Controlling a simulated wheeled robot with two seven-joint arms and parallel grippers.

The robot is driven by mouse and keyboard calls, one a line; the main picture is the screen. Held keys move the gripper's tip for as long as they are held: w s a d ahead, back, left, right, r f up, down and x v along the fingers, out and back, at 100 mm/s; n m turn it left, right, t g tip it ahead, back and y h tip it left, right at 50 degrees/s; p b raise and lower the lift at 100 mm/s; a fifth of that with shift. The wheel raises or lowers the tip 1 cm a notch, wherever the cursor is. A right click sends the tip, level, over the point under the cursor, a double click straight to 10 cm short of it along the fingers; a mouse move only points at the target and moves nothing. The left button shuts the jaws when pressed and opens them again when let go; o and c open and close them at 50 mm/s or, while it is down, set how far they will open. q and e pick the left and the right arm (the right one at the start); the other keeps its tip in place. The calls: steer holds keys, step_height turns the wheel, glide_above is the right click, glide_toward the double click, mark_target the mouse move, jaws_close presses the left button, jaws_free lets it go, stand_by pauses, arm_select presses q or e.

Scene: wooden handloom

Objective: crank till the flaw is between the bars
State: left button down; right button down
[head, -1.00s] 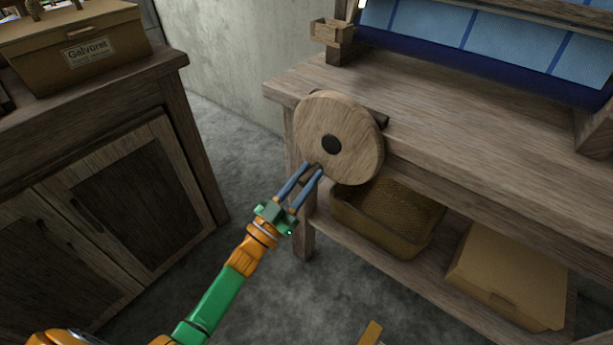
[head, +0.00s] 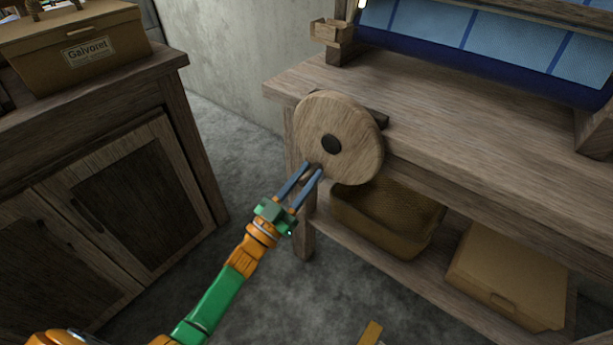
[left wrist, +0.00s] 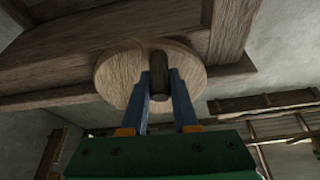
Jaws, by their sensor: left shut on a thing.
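The crank is a round wooden disc (head: 345,125) with a dark hub, on the front of the loom's wooden frame (head: 450,135). My left gripper (head: 312,170) is at the disc's lower edge, its two blue fingers shut around the crank's dark handle (left wrist: 159,80), which shows between them in the left wrist view. The disc also shows there (left wrist: 115,72). Blue cloth (head: 400,30) with darker stripes lies on the loom at the upper right. I cannot make out the flaw or the bars. My right gripper is not in view.
A wooden cabinet (head: 110,210) bearing a labelled box (head: 85,45) stands at the left. A basket (head: 375,220) and a closed box (head: 505,275) sit on the loom's lower shelf (head: 420,275). Grey floor lies open between cabinet and loom.

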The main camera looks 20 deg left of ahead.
mark_target(308, 144)
arm_select(q)
steer(key=shift+w+a+r+m+g+h, duration=0.15)
steer(key=shift+a+r+m+g+h, duration=0.2)
steer(key=shift+m, duration=0.6)
steer(key=shift+w+a+m+g+h, duration=0.15)
steer(key=shift+a+m+h, duration=0.3)
steer(key=shift+m, duration=0.5)
steer(key=m, duration=0.1)
steer(key=a+r+m+g+h, duration=0.1)
steer(key=m, duration=0.2)
steer(key=shift+w+a+r+h, duration=0.2)
steer(key=shift+w+h, duration=0.05)
steer(key=shift+h, duration=0.05)
steer(key=shift+w+a+r+m+g+h+p, duration=0.1)
steer(key=shift+a+r+m+g+h+p, duration=0.25)
steer(key=shift+m+g, duration=0.45)
steer(key=shift+r+m, duration=0.25)
steer(key=shift+m, duration=0.35)
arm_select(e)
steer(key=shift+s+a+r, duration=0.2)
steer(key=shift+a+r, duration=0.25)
arm_select(q)
steer(key=c, duration=0.7)
jaws_free()
steer(key=shift+a, duration=0.1)
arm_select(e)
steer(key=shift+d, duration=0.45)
